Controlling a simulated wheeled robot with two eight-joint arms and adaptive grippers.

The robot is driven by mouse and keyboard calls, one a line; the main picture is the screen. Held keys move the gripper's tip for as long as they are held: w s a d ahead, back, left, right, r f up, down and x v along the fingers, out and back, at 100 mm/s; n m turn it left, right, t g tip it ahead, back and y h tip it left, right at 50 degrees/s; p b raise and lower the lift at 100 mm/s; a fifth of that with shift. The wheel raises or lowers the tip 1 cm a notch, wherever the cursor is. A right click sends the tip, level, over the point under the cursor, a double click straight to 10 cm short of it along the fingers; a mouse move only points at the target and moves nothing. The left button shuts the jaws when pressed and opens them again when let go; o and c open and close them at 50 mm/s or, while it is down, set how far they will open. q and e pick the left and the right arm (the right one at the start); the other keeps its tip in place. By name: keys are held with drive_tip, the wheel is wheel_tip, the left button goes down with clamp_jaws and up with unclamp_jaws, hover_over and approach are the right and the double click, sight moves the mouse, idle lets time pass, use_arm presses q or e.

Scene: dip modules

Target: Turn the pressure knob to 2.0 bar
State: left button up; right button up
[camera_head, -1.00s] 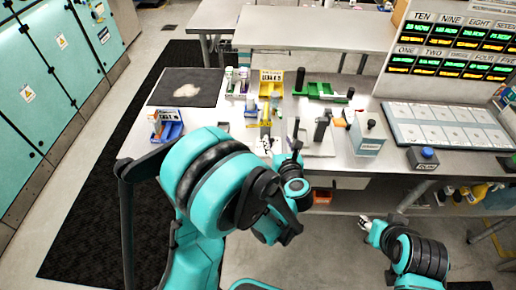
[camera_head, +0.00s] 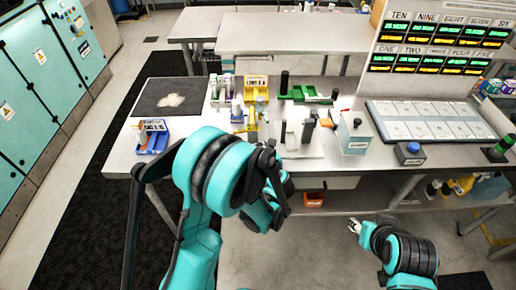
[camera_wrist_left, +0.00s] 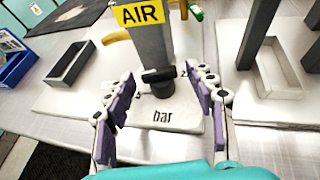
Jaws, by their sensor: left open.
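In the left wrist view the black pressure knob (camera_wrist_left: 158,75) sticks out from the foot of a grey post (camera_wrist_left: 150,42) with a yellow AIR sign (camera_wrist_left: 138,13). Below it is a pale dial plate (camera_wrist_left: 165,116) marked "bar"; its numbers are mostly hidden or too small to read. My left gripper (camera_wrist_left: 162,79) is open, its purple-padded fingers on either side of the knob and apart from it. In the head view my left arm hides most of this gripper. My right gripper (camera_head: 355,227) hangs low in front of the table; its finger opening is unclear.
A blue bin (camera_head: 154,138) and dark mat (camera_head: 168,97) lie at the table's left. Green (camera_head: 308,95) and yellow (camera_head: 257,88) bins stand behind. A grey box (camera_head: 354,137) and blue-button box (camera_head: 409,152) are to the right. In the wrist view a grey tray (camera_wrist_left: 68,63) lies left.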

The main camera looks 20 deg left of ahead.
use_arm(q)
drive_tip(key=c, duration=1.2)
drive_tip(key=shift+o, duration=0.2)
drive_tip(key=shift+s+a+f+m+t+h+b, duration=0.15)
drive_tip(key=shift+m+t+h+b, duration=0.1)
drive_tip(key=shift+m+h+b, duration=0.3)
drive_tip(key=shift+a+f+m+t+h+b, duration=0.1)
drive_tip(key=shift+m+t+h+b, duration=0.2)
drive_tip(key=shift+m+h, duration=0.3)
drive_tip(key=shift+m+t+h+b, duration=0.25)
drive_tip(key=shift+m+h+b, duration=0.2)
drive_tip(key=shift+m+h, duration=0.6)
drive_tip(key=shift+r+h, duration=0.2)
drive_tip(key=shift+h, duration=0.3)
drive_tip(key=o, duration=1.2)
drive_tip(key=shift+c, duration=0.2)
drive_tip(key=v, duration=1.2)
